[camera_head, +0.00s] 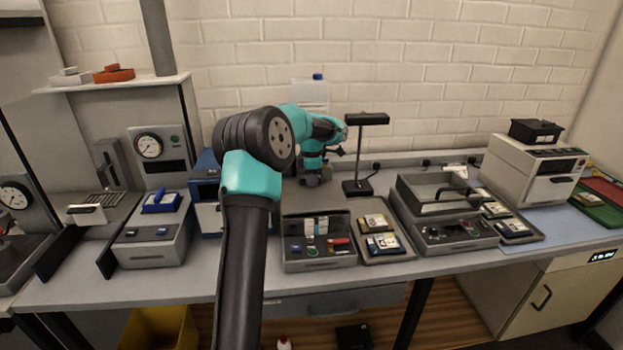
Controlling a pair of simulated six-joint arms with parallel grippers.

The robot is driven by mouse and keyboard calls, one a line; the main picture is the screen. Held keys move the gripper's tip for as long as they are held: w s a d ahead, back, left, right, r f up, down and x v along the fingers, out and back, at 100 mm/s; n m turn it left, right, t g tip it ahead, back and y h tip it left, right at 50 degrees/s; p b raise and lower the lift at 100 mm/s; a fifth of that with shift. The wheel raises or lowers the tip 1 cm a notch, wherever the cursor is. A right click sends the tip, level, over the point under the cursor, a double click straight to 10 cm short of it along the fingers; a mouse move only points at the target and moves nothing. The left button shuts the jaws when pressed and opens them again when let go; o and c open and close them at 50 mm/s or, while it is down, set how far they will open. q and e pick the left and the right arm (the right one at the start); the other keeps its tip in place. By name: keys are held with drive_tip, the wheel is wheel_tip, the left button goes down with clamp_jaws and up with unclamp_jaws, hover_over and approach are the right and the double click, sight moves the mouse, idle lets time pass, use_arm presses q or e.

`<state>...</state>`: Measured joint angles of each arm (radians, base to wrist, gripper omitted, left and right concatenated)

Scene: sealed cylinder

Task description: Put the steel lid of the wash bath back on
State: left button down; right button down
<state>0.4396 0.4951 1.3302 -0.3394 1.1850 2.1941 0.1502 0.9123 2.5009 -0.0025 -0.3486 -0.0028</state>
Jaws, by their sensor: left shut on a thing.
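The grey unit with a control panel (458,232) on the right half of the bench looks like the wash bath. Its top shows a pale, recessed area with a dark bar across it and a light handle-like piece (456,171) at the back. I cannot make out a separate steel lid for certain. My left gripper (314,178) is at the back of the bench, left of the bath and apart from it, pointing down. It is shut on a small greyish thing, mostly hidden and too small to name. My right gripper is not in view.
A black stand (357,185) rises between my left gripper and the bath. A parts box (318,265) and a tray (402,255) stand in front. A white device (530,170) is right of the bath. Blue matting (560,228) has some bare room.

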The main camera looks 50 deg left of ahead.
use_arm(q)
drive_tip(key=shift+f, duration=0.4)
drive_tip(key=c, duration=1.1)
unclamp_jaws()
wheel_tip(320, 180, up, 13)
